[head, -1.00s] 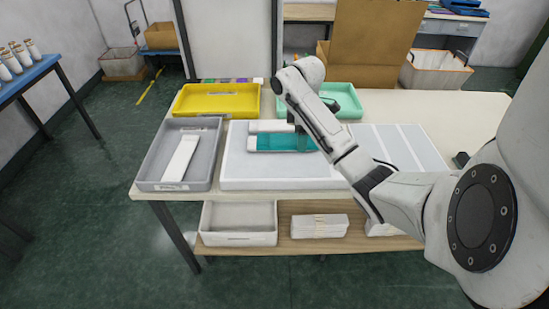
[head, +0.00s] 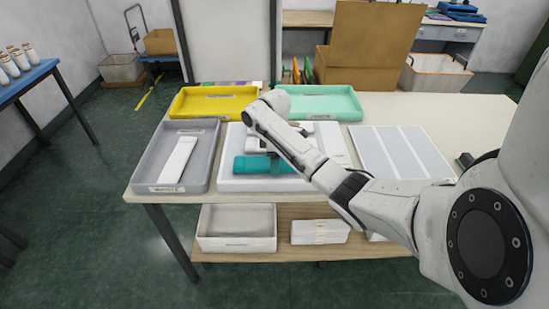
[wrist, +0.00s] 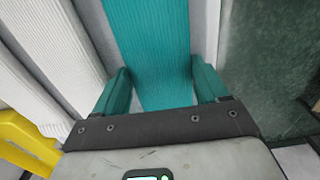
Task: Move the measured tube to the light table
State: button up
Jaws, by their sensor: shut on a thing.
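A teal ribbed knit tube (head: 252,166) is over the near part of a white slab-like panel (head: 228,181) on the table; I cannot tell whether it touches the panel. My gripper is shut on the tube: in the wrist view the teal knit (wrist: 150,35) runs between the two teal fingers of my gripper (wrist: 162,85). In the head view my arm hides most of the gripper and the tube's right part. White ribbed knit (wrist: 35,50) lies left of the teal tube in the wrist view. Which panel is the light table is not labelled legibly.
A grey tray (head: 150,165) with a white strip (head: 177,160) stands at the left. A yellow tray (head: 215,103) and a mint tray (head: 325,104) stand at the back. A striped panel (head: 388,150) lies on the right. The tabletop behind it is clear.

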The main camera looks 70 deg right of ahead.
jog(key=shift+f, duration=0.1)
jog(key=o, duration=1.1)
notch_tip(320, 180, up, 12)
jog(key=p, duration=0.3)
